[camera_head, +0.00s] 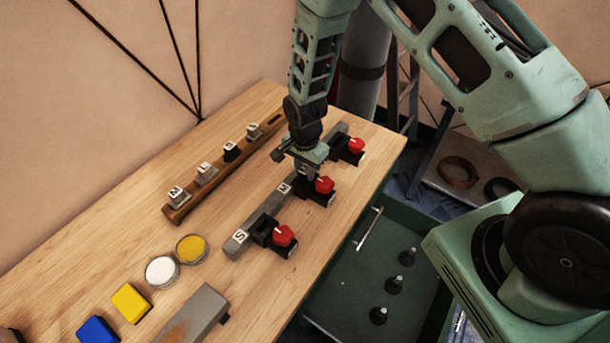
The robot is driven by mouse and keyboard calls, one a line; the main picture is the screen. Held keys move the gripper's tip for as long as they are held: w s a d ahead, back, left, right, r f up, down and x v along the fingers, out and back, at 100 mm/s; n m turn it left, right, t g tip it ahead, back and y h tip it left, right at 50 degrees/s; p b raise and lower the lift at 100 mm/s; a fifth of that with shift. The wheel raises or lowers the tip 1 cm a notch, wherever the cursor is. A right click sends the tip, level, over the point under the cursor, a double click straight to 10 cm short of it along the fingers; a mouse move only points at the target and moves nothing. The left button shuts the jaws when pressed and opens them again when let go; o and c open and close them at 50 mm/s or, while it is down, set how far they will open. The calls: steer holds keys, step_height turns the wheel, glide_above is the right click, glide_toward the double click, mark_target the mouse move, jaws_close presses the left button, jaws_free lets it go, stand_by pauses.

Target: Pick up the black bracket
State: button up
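Three black brackets with red knobs sit along a grey bar (262,208) on the wooden table: a near one (262,229), a middle one (321,199) and a far one (349,156). The bar has white letter labels; the near one reads S. My gripper (309,174) points down over the bar, right at the middle bracket, with its fingers just left of and above that red knob. I cannot tell whether it touches the bracket. The finger gap is too small and partly hidden, so I cannot tell if it is open or shut.
A wooden rack (222,172) with small labelled blocks lies to the left. Yellow (191,248) and white (162,271) discs, yellow and blue blocks and a grey block (195,318) lie nearer. A green tray (345,295) with black pegs is beyond the table's right edge.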

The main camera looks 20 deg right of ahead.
jaws_close()
steer(key=shift+r, duration=0.1)
steer(key=shift+r+b, duration=1.4)
steer(key=shift+r, duration=3.55)
